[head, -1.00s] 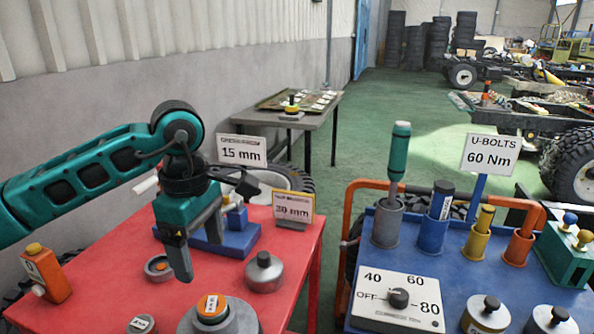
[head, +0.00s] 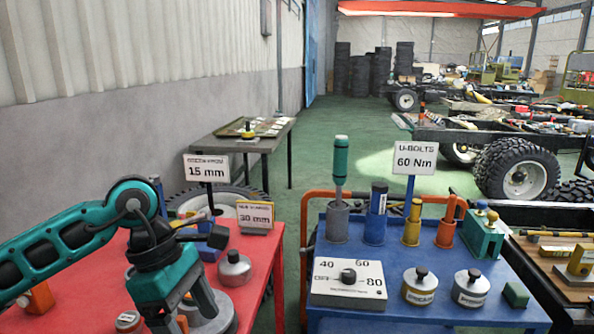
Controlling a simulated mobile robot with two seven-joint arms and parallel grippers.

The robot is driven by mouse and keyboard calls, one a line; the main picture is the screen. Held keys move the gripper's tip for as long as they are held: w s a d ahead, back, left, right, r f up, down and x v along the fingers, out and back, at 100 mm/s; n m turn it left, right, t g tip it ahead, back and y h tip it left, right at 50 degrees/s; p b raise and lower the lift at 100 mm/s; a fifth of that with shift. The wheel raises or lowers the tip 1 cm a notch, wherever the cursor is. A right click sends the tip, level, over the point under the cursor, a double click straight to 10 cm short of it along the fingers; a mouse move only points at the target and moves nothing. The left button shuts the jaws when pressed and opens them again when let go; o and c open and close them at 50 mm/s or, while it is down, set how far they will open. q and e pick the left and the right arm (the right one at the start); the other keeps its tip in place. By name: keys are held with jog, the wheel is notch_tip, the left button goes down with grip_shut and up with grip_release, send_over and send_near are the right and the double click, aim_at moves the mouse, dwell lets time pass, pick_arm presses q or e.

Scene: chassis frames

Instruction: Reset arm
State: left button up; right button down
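My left arm comes in from the left, teal and black, over the red table (head: 262,262). Its gripper (head: 186,316) points down at the bottom of the view. Its two fingers stand apart with a gap between them, and I see nothing held. Behind and below the fingers is a grey round part (head: 222,312), partly hidden by the gripper. I cannot tell whether the fingers touch it. My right gripper is not in view.
A grey lidded pot (head: 234,270) and the 30 mm sign (head: 255,217) stand right of my gripper. A blue cart (head: 460,312) with a dial box (head: 347,285), upright tools and lidded pots stands to the right. A narrow gap separates table and cart. Green floor (head: 345,125) lies open behind.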

pick_arm(q)
jog(key=s+d+r+n+h, duration=0.2)
jog(key=d+n+h, duration=0.3)
jog(key=d+h, duration=0.3)
jog(key=s+d+r+n+h, duration=0.2)
jog(key=s+d+n+h, duration=0.1)
jog(key=d+n+h, duration=0.4)
jog(key=w+a+f+n+t+y, duration=0.35)
jog(key=a+f+n+t, duration=0.2)
jog(key=n+t, duration=0.6)
jog(key=w+a+f+n+t+y, duration=0.3)
jog(key=a+f+n+t+y, duration=0.25)
jog(key=n, duration=1.15)
jog(key=s+a+f+n+g+y, duration=0.2)
jog(key=s+f+n, duration=0.4)
jog(key=f, duration=0.4)
jog(key=s+a+f+n+g+y, duration=0.2)
jog(key=s+a+f+n+y, duration=0.3)
jog(key=f, duration=0.5)
jog(key=shift+s+f+n+g+y, duration=0.15)
jog(key=shift+s+n+g+y, duration=0.2)
jog(key=shift+s+n, duration=0.4)
jog(key=shift+w, duration=0.1)
jog(key=shift+c, duration=0.4)
